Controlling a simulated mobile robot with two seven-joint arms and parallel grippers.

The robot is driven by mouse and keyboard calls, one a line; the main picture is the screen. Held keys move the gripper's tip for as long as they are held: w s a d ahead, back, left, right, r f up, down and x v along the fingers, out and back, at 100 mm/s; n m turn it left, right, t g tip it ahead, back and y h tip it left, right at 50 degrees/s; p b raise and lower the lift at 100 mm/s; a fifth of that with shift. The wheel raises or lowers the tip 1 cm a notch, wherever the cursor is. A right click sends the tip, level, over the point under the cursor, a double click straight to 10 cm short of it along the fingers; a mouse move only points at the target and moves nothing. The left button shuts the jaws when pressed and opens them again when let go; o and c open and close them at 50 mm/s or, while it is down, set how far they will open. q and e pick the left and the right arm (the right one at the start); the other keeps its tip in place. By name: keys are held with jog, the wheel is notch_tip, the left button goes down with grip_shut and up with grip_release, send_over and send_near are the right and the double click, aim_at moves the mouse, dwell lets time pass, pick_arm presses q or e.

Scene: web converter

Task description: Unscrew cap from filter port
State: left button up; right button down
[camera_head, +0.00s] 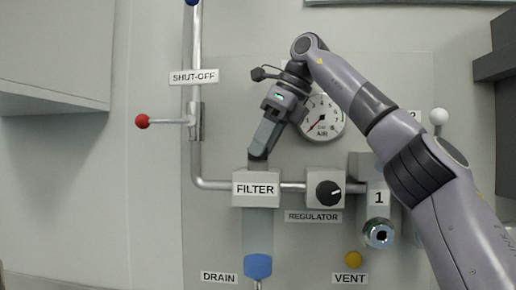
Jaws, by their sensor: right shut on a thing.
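The grey filter block (256,203) is on the wall panel with a "FILTER" label on its front. My right gripper (258,156) reaches down to the top of the filter block, with its fingers closed just above it. It is shut on the cap at the filter port, which is mostly hidden by the fingers. I cannot tell whether the cap is still threaded on the port. My left gripper is not in view.
A gauge (322,117) is right of my gripper, partly behind my arm. A regulator knob (328,193), a red-ended shut-off lever (143,121), a blue drain piece (258,266) and a yellow vent knob (354,260) surround the filter. A grey cabinet (55,50) juts out upper left.

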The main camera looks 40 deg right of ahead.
jog(key=shift+d+r+n+p, duration=0.1)
jog(key=shift+d+n+p, duration=0.1)
jog(key=shift+n+p, duration=0.25)
jog(key=shift+s+a+r+n+y+p, duration=0.15)
jog(key=shift+s+a+n+y+p, duration=0.15)
jog(key=shift+n+y+p, duration=0.1)
jog(key=c, duration=0.9)
grip_release()
jog(key=shift+o, duration=1.4)
jog(key=shift+w+d, duration=0.1)
jog(key=shift+d, duration=0.1)
